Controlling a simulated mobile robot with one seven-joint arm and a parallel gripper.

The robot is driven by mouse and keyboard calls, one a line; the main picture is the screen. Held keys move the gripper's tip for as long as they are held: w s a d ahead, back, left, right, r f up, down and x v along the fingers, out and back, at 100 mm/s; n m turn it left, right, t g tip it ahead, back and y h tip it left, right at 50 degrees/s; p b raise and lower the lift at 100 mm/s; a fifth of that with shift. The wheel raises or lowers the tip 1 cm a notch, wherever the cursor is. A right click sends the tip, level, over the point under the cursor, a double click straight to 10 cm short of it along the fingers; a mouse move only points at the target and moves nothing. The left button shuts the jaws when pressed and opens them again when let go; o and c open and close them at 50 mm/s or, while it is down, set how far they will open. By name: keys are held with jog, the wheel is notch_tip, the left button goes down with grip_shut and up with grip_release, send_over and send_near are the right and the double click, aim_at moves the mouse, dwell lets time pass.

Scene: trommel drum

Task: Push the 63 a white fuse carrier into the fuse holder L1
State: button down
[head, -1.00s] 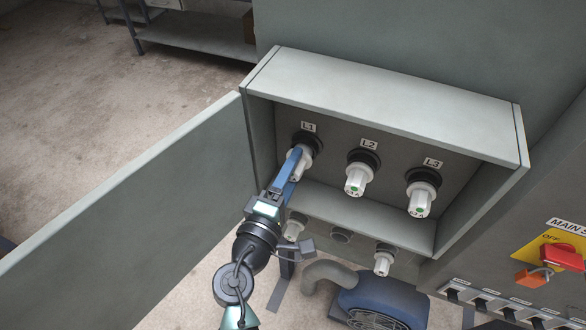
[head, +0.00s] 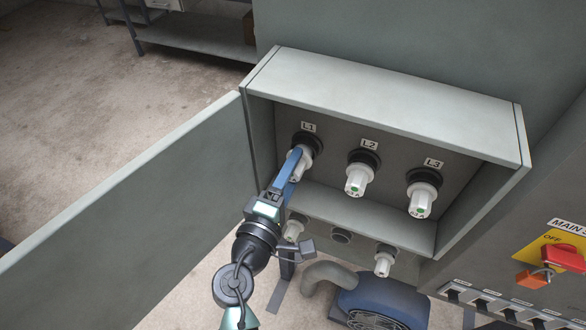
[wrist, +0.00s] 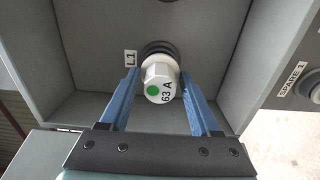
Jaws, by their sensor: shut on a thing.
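The white 63 A fuse carrier (wrist: 160,82), with a green dot on its end, sits at the black fuse holder L1 (wrist: 157,48) in the wrist view. In the head view the carrier (head: 305,161) is partly hidden by my fingers, in front of the holder L1 (head: 310,139). My gripper (head: 300,160) reaches in from below left, its blue fingers on either side of the carrier. In the wrist view my gripper (wrist: 160,85) is shut on the carrier. The carrier lines up with the holder; how deep it sits I cannot tell.
White carriers sit in holders L2 (head: 359,176) and L3 (head: 423,195) to the right. The open door (head: 130,205) stands left of the box (head: 390,95). More white carriers (head: 384,260) are on the panel below. A red switch (head: 562,257) is at right.

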jog(key=shift+w+d, duration=0.2)
jog(key=shift+w, duration=0.25)
dwell(0.7)
jog(key=shift+c, duration=0.2)
grip_release()
jog(key=shift+s, duration=0.1)
jog(key=shift+s+a+f+b, duration=0.1)
jog(key=shift+s+a+b, duration=0.15)
jog(key=shift+b, duration=0.15)
jog(key=b+v, duration=0.3)
jog(key=v, duration=0.9)
jog(key=shift+s+b, duration=0.15)
jog(key=shift+b, duration=0.25)
